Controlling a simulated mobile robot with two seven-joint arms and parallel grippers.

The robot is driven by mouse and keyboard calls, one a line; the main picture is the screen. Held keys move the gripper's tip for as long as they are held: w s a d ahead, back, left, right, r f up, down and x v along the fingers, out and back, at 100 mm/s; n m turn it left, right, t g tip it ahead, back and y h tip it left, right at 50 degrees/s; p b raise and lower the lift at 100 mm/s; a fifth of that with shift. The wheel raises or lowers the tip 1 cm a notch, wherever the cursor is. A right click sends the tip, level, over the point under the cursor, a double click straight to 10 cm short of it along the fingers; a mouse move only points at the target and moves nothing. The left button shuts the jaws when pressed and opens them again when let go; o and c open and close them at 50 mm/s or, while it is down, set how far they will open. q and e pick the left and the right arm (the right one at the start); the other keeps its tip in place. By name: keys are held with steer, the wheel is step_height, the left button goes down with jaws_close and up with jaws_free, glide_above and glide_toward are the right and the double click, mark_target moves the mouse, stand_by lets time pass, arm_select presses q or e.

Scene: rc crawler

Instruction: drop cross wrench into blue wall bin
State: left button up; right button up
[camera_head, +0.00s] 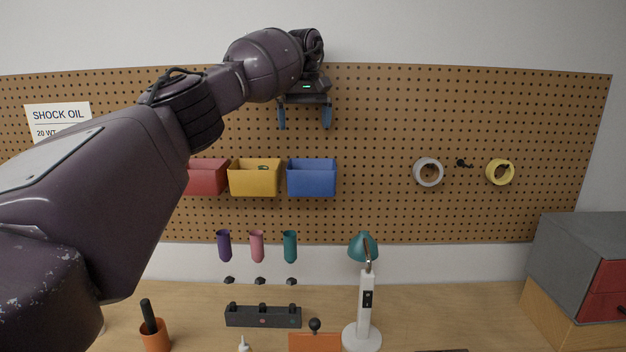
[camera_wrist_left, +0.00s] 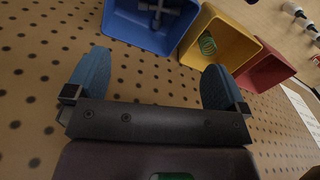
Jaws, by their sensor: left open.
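The blue wall bin (camera_head: 312,180) hangs on the pegboard, right of the yellow bin. In the left wrist view the blue bin (camera_wrist_left: 142,36) shows from above with a grey cross wrench (camera_wrist_left: 158,12) inside it, partly cut off by the picture's top edge. My left gripper (camera_head: 304,118) is above the blue bin, its two blue fingers pointing down, apart and with nothing between them. The fingers also show spread in the left wrist view (camera_wrist_left: 152,84). My right gripper is not in view.
A yellow bin (camera_head: 254,180) holding a green coil (camera_wrist_left: 208,44) and a red bin (camera_head: 207,178) hang left of the blue one. Tape rolls (camera_head: 428,184) hang at right. A lamp (camera_head: 365,300) stands on the bench below. The pegboard between blue bin and tape is clear.

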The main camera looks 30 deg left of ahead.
arm_select(q)
steer(key=shift+r, duration=1.25)
